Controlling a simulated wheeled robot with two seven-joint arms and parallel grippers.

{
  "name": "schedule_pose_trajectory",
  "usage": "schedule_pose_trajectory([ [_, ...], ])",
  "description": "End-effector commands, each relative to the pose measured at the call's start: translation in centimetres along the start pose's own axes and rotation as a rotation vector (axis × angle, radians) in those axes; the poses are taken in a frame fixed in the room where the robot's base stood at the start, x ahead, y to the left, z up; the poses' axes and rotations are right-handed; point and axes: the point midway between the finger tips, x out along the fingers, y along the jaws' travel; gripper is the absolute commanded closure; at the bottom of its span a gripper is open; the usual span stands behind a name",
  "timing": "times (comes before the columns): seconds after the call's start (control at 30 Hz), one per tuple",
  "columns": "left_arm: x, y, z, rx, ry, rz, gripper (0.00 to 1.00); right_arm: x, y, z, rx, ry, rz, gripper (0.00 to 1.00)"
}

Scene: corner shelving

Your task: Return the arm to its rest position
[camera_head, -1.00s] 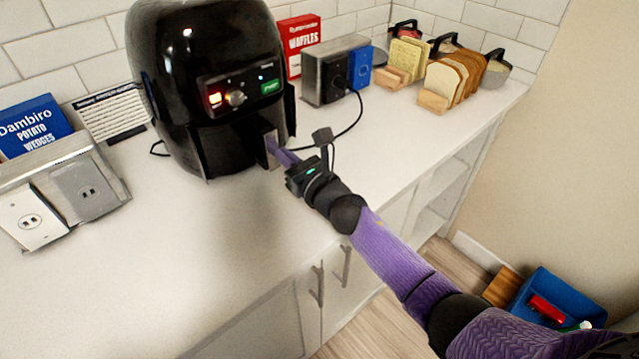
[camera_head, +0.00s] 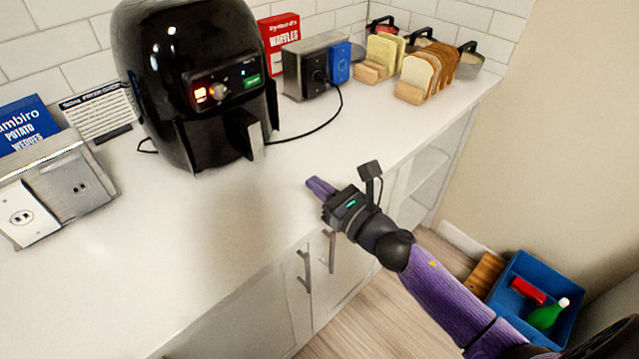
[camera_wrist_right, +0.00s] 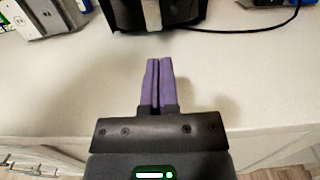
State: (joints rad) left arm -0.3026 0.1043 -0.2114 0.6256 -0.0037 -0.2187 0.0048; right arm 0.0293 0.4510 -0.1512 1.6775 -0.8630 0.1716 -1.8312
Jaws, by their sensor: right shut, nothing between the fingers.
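My right gripper (camera_head: 320,187) is over the front part of the white counter, with its purple fingers together and nothing between them. In the right wrist view the two fingers of the right gripper (camera_wrist_right: 157,84) lie side by side and point toward the air fryer. The black air fryer (camera_head: 200,75) stands at the back of the counter, apart from my gripper. Its front handle (camera_head: 254,140) is free of my fingers, and its lower edge also shows in the right wrist view. My left gripper is not in view.
The white counter (camera_head: 215,215) is bare between the fryer and its front edge. A metal outlet box (camera_head: 80,180) is at left. A blue bin (camera_head: 500,318) is on the floor at right.

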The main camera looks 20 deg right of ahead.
Motion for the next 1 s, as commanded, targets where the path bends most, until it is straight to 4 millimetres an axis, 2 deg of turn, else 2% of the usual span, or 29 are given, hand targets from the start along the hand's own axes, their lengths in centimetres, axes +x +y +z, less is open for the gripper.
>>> schedule_pose_trajectory([
  [0.17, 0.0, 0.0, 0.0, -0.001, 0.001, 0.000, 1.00, -0.6, 0.0, 0.0, 0.012, 0.000, -0.006, 1.00],
  [0.23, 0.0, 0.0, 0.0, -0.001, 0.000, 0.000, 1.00, -1.0, -0.2, -0.1, 0.148, 0.002, -0.069, 1.00],
  [0.27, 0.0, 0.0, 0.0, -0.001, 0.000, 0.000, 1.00, -1.4, -0.3, -0.3, 0.270, 0.002, -0.125, 1.00],
  [0.33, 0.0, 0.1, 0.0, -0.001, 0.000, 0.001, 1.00, -3.2, -0.7, -1.3, 0.670, 0.000, -0.311, 1.00],
  [0.4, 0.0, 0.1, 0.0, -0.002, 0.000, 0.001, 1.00, -5.8, -0.7, -3.1, 1.098, -0.009, -0.527, 1.00],
  [0.43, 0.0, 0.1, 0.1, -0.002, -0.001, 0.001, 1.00, -7.0, -0.4, -3.9, 1.259, -0.015, -0.616, 1.00],
  [0.5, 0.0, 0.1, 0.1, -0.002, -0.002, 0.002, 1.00, -9.6, 0.5, -5.7, 1.575, -0.033, -0.813, 1.00],
  [0.6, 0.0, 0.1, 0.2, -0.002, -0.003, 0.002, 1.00, -13.1, 2.6, -7.6, 1.925, -0.067, -1.083, 1.00],
  [0.7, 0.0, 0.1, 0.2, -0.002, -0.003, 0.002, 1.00, -16.4, 5.1, -8.9, 2.182, -0.109, -1.352, 1.00],
  [0.9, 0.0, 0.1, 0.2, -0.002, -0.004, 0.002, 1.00, -22.2, 10.4, -9.3, 2.466, -0.216, -1.887, 1.00],
  [0.93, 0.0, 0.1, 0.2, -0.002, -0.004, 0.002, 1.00, -23.1, 11.2, -9.2, -2.425, 0.231, 1.921, 1.00],
  [0.97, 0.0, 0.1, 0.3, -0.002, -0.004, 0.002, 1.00, -23.9, 11.9, -9.0, -2.339, 0.241, 1.922, 1.00],
  [1.0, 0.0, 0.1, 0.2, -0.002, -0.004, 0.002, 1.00, -23.6, 11.8, -10.5, -2.335, 0.240, 1.935, 1.00],
])
